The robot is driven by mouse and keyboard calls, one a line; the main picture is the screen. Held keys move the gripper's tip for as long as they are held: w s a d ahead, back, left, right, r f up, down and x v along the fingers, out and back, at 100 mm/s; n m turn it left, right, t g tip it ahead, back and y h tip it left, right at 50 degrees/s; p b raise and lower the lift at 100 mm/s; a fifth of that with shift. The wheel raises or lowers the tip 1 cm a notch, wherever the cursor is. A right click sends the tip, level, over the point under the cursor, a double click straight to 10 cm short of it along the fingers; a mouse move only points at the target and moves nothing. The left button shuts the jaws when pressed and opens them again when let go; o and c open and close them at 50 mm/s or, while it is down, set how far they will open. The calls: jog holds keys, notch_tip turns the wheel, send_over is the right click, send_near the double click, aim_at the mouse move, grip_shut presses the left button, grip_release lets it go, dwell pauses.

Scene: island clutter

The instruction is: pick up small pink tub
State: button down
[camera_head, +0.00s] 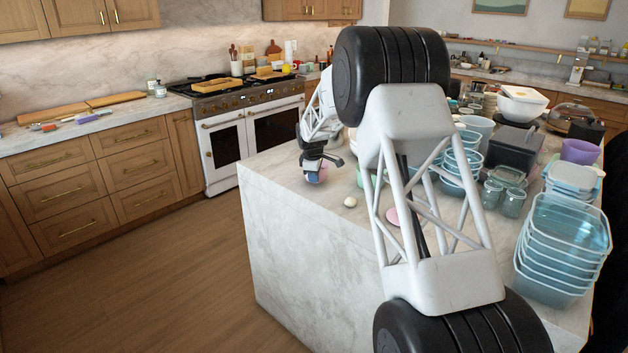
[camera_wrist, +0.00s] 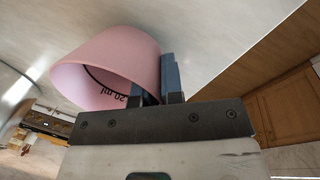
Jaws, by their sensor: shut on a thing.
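The small pink tub (camera_wrist: 95,60) is in my gripper in the wrist view, with black markings reading "20 ml" inside. My gripper (camera_wrist: 168,80) is shut on the tub's wall, with one finger visible outside the rim and the other partly hidden by the tub. In the head view, my gripper (camera_head: 314,172) is at the far left corner of the marble island (camera_head: 310,245). A little of the pink tub (camera_head: 322,174) shows there beside the fingers, next to a blue patch. I cannot tell whether the tub touches the island top.
Stacked clear blue containers (camera_head: 560,245) stand at the island's right. A small cream object (camera_head: 350,202) and a pink disc (camera_head: 393,216) lie near my arm. The front left top is mostly clear.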

notch_tip(320, 180, up, 2)
jog(key=shift+r, duration=0.2)
jog(key=s+d+r, duration=0.1)
jog(key=s+d, duration=0.1)
jog(key=s, duration=1.3)
jog(key=shift+s, duration=0.4)
jog(key=shift+d, duration=0.1)
jog(key=shift+r, duration=0.1)
jog(key=s+d+r, duration=0.1)
jog(key=d+r, duration=0.2)
jog(key=d, duration=0.5)
jog(key=s+d+r, duration=0.1)
jog(key=d+r, duration=0.3)
jog(key=d, duration=0.5)
jog(key=shift+s+d, duration=0.2)
jog(key=shift+s, duration=0.15)
jog(key=shift+w, duration=0.1)
jog(key=w+f, duration=0.1)
jog(key=w, duration=1.5)
jog(key=shift+d+f, duration=0.2)
jog(key=shift+d, duration=0.25)
